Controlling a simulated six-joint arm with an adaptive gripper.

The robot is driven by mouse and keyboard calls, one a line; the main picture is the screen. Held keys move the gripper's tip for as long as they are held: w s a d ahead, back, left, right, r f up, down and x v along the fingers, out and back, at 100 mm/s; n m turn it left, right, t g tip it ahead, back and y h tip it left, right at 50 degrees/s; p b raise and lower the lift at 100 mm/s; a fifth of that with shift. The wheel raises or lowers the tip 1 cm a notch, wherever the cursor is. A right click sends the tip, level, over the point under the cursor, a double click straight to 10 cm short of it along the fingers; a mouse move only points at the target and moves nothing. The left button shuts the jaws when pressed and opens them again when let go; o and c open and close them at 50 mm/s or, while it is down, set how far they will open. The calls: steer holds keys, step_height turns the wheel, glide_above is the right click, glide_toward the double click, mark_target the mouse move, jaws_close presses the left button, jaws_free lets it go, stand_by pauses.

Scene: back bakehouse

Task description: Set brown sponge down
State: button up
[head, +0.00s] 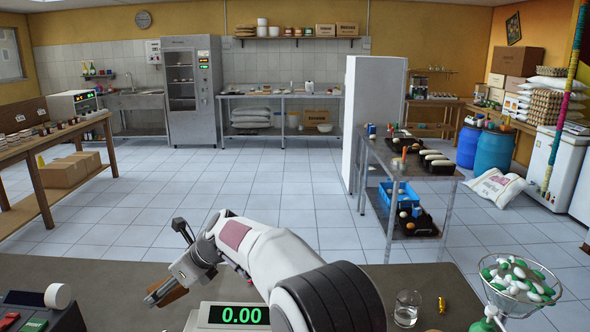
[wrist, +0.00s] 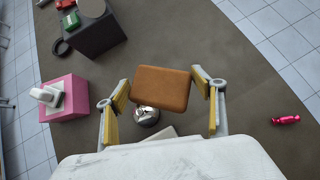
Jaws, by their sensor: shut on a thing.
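The brown sponge (wrist: 162,88) is a rounded block held between the two yellow-padded fingers of my gripper (wrist: 163,98) in the wrist view. In the head view my gripper (head: 164,291) hangs low over the near counter (head: 130,275), left of centre. A small brown part of the sponge (head: 173,295) shows beside its fingers, the rest being hidden by the gripper. In the wrist view the dark counter (wrist: 230,75) lies below the sponge. I cannot tell how high the sponge is above it.
A shiny round metal object (wrist: 147,117) is partly behind the sponge. A pink box (wrist: 63,98), a dark box (wrist: 95,38) and a red wrapped sweet (wrist: 286,119) stand apart. In the head view a scale display (head: 235,315), glass (head: 407,308) and wire bowl (head: 520,282) are on the counter.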

steer(key=w+d+m+t+h, duration=0.2)
steer(key=d+m, duration=0.1)
steer(key=d, duration=0.8)
steer(key=w+d+r+m+t+h, duration=0.15)
steer(key=d+m, duration=0.25)
steer(key=d, duration=0.6)
steer(key=w+d+m+t+h, duration=0.2)
steer(key=w+d+m, duration=0.1)
steer(key=d, duration=0.8)
steer(key=s+d+f+m+h, duration=0.1)
steer(key=s+d+m, duration=0.1)
steer(key=s+d, duration=0.2)
steer(key=s+d+f+m+h, duration=0.2)
steer(key=s+d, duration=0.2)
steer(key=d, duration=0.7)
steer(key=shift+d, duration=0.25)
steer(key=shift+s+f+t, duration=0.15)
steer(key=shift+f+t, duration=0.1)
steer(key=shift+t, duration=0.1)
stand_by(1.5)
steer(key=shift+d, duration=0.15)
stand_by(0.5)
